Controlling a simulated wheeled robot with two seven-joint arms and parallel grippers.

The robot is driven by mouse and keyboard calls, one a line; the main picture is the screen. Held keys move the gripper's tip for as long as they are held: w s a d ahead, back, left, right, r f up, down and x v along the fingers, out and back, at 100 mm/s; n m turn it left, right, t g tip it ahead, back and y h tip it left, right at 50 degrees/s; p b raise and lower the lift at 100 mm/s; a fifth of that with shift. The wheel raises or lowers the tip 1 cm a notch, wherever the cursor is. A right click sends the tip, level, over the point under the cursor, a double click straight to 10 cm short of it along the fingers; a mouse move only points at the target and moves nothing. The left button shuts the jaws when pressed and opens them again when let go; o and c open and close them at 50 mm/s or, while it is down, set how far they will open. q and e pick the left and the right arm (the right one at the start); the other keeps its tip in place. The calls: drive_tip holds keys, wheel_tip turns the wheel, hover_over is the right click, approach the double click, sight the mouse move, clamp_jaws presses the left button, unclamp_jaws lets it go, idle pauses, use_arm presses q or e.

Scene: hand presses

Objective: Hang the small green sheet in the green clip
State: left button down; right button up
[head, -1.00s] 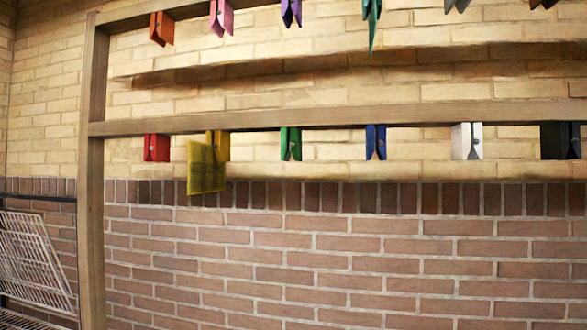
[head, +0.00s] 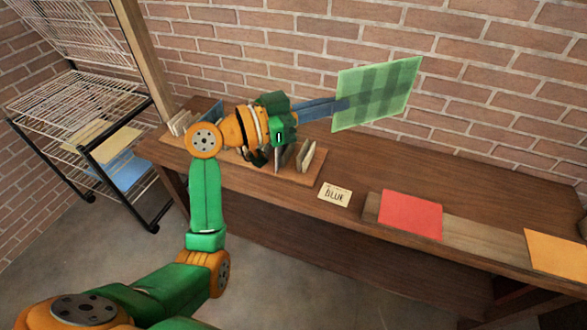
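My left gripper (head: 345,104) reaches over the wooden table and is shut on the small green sheet (head: 378,92). The sheet is a light green rectangle with darker bands, held by its left edge. It stands tilted in the air above the table, in front of the brick wall. The green clip is outside the head view now. My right gripper is not in view.
A wooden rack (head: 305,155) with upright slots sits on the table (head: 480,190), below my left arm. A wire shelf (head: 75,100) stands at the left.

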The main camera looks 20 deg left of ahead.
use_arm(q)
drive_tip(key=a+r+n+t+y, duration=0.3)
drive_tip(key=r+n+y, duration=0.25)
drive_tip(key=r, duration=0.75)
drive_tip(key=a+r+n+t+y, duration=0.2)
drive_tip(key=a+r+n+y, duration=0.15)
drive_tip(key=r+y, duration=0.6)
drive_tip(key=w+r+h+p, duration=0.2)
drive_tip(key=w+r+p, duration=0.4)
drive_tip(key=w+p, duration=0.5)
drive_tip(key=shift+w+d+r, duration=0.15)
drive_tip(key=shift+w+r, duration=0.1)
drive_tip(key=shift+w, duration=0.1)
drive_tip(key=shift+r, duration=0.1)
drive_tip(key=shift+r+p, duration=1.1)
drive_tip(key=shift+r, duration=1)
